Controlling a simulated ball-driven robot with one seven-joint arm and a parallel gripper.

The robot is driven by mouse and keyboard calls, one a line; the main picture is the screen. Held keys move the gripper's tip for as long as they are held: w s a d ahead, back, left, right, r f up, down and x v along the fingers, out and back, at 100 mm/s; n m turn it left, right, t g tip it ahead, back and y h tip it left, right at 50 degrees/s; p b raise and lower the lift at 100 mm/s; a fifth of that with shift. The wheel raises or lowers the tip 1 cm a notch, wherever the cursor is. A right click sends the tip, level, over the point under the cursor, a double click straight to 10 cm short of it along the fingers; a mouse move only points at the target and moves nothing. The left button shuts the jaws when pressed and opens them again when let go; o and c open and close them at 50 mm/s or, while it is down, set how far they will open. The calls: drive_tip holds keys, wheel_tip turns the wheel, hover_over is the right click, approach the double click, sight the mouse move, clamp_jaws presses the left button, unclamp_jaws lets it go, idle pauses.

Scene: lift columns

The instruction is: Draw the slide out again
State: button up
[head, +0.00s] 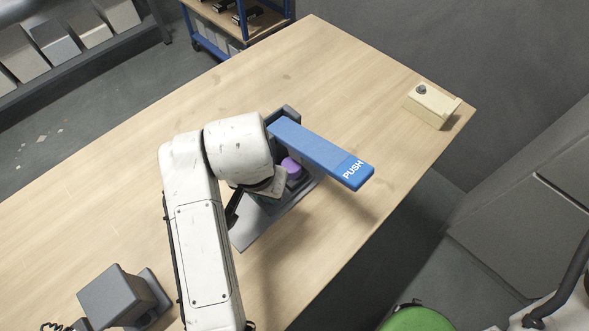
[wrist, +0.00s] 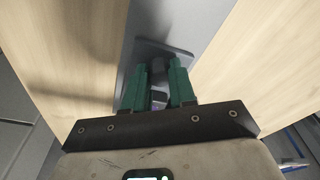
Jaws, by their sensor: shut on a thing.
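A fixture with a long blue arm marked PUSH (head: 322,153) stands on the table, the arm reaching right and overhanging its base. A purple part (head: 292,168) shows under the blue arm, beside my wrist. The grey plate (head: 248,236) of the fixture lies on the table below. My gripper (wrist: 160,68) has two green fingers closed around a small dark part of the slide (wrist: 160,60) in the wrist view. Some purple shows low between the fingers. In the head view my white arm hides most of the grip and the slide, so how far it is out cannot be told.
A cream box with a dark knob (head: 431,104) sits at the table's far right corner. A dark grey block device (head: 118,297) stands at the lower left. A green round object (head: 418,319) is beyond the front edge.

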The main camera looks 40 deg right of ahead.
drive_tip(key=shift+a+b, duration=1.15)
drive_tip(key=shift+a, duration=2.6)
drive_tip(key=o, duration=0.8)
wheel_tip(320, 180, up, 6)
drive_tip(key=p, duration=0.4)
